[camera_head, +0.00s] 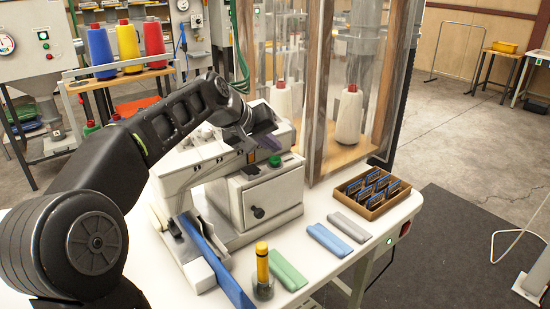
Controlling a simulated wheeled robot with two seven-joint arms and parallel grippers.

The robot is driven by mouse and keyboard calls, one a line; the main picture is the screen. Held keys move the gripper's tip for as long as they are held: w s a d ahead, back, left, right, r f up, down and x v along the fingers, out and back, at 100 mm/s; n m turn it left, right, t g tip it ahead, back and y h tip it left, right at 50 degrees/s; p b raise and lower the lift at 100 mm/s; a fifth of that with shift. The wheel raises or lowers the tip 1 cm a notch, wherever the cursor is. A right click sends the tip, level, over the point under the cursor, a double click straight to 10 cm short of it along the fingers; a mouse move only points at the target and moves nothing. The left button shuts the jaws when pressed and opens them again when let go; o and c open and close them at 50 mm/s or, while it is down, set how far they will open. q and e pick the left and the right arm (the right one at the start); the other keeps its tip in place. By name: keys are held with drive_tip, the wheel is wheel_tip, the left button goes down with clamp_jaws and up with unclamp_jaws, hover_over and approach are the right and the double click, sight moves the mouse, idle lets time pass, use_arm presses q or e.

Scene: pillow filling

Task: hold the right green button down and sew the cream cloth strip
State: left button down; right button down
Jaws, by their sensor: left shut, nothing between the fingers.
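The white sewing machine (205,160) stands on the white table. A green button (275,161) shows on top of its box-shaped front housing. My left gripper (268,143) reaches in from the left, above and just behind this button in the picture. Its fingers look shut and empty, and I cannot tell whether they touch anything. A narrow cream strip (160,217) seems to lie at the machine's left side, partly hidden by my arm. My right gripper is out of view.
A long blue strip (216,264) lies by the machine. Green (287,271), light blue (329,240) and grey (349,227) strips lie along the table front, beside a yellow-handled tool (262,266). A wooden box (373,214) sits right. Clear-walled cabinet with cones stands behind.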

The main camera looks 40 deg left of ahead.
sight(272, 160)
use_arm(q)
drive_tip(key=shift+r+p, duration=1.95)
drive_tip(key=shift+r, duration=0.55)
